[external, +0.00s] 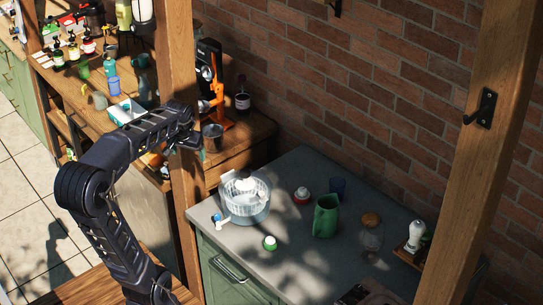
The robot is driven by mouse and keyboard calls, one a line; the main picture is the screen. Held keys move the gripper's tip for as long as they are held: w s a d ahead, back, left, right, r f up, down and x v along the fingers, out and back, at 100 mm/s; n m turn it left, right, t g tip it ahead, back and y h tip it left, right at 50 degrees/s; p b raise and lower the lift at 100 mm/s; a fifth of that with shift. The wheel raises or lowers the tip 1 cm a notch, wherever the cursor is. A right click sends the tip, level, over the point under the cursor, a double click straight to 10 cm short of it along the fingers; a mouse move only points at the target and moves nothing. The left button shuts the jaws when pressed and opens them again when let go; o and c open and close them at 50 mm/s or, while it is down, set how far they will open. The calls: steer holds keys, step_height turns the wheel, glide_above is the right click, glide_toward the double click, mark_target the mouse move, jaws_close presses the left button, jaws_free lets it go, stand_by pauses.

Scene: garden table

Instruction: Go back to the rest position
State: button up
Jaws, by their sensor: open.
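My arm rises from the lower left of the external view, bends at its elbow and reaches right. My gripper (196,143) is at the arm's end, beside the wooden post and in front of the wooden counter. It is small and partly dark in this view. It is open, and I see nothing held in it. It is up and to the left of the grey countertop (295,255), apart from the things standing there.
A wooden post (181,75) stands close to my gripper. A metal pot (213,138) and an orange tool (216,90) are just behind. The grey countertop holds a clear basket (246,201), a green pitcher (326,216) and a white mill (416,236).

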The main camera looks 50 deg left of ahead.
steer(key=s+d+f+m+t+h, duration=0.1)
steer(key=s+d, duration=0.4)
steer(key=d, duration=0.5)
steer(key=s+d+f+m+h, duration=0.1)
steer(key=s+d+f+m, duration=0.2)
steer(key=d, duration=0.7)
steer(key=shift+s+d+m+t+h, duration=0.4)
steer(key=shift+s+m, duration=0.7)
steer(key=shift+s, duration=0.1)
